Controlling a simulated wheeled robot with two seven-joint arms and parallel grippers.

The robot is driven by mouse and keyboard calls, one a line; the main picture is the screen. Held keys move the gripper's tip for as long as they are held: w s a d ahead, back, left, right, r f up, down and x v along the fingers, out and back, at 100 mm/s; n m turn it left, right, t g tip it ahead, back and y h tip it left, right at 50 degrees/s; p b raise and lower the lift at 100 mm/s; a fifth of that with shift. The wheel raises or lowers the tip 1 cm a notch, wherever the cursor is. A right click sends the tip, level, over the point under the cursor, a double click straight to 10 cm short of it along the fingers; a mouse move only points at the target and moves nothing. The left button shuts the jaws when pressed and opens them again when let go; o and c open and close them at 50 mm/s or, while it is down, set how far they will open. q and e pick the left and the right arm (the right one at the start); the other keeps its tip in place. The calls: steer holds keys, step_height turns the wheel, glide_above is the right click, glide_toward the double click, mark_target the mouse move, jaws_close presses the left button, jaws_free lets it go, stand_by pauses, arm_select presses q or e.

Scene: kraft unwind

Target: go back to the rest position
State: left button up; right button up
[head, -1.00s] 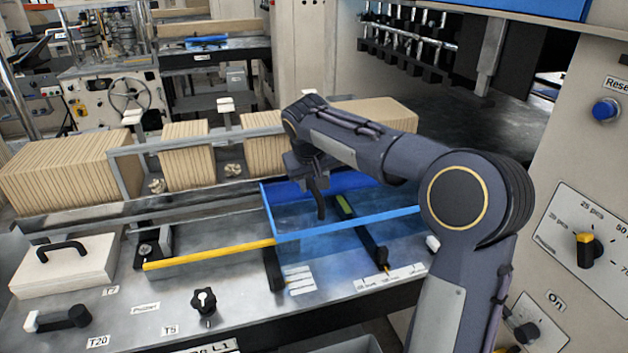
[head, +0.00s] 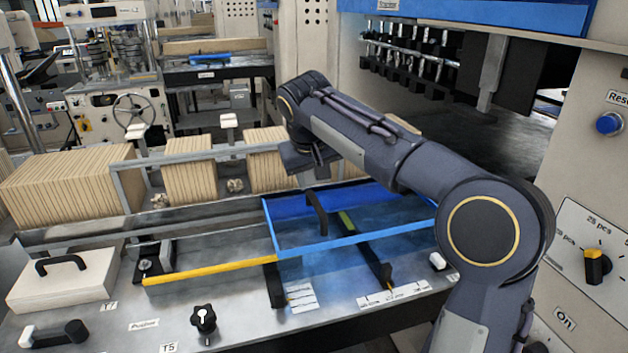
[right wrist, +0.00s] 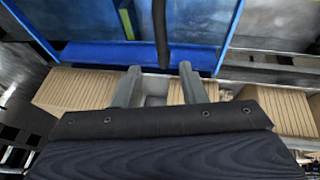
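My right gripper (head: 312,164) is above and behind the blue see-through guard (head: 345,243), with my right arm reaching in from the right. In the right wrist view the two grey fingers of the gripper (right wrist: 159,69) stand apart with nothing gripped between them. The guard's curved black handle (head: 317,213) stands clear of the gripper in the head view. It also shows in the right wrist view as a dark upright bar (right wrist: 161,35) beyond the fingertips. My left gripper is in neither view.
Stacks of kraft-coloured sheets (head: 68,188) stand behind a grey rail along the bed. A yellow bar (head: 208,271) runs left of the guard. A black knob (head: 204,318) and white box with handle (head: 62,280) are in front. A control panel (head: 590,240) rises at right.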

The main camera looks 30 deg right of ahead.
stand_by(0.3)
steer(key=s+a+f+y, duration=0.2)
steer(key=s+a+f, duration=0.2)
steer(key=s, duration=0.5)
steer(key=s+a+f+t+y+b, duration=0.1)
steer(key=s+a+f+y, duration=0.1)
steer(key=s+f, duration=0.5)
steer(key=s+a+f+y, duration=0.3)
steer(key=s+a+f, duration=0.2)
steer(key=s, duration=0.8)
steer(key=shift+a+f+t, duration=0.35)
steer(key=shift+f+t, duration=0.05)
steer(key=shift+f, duration=0.45)
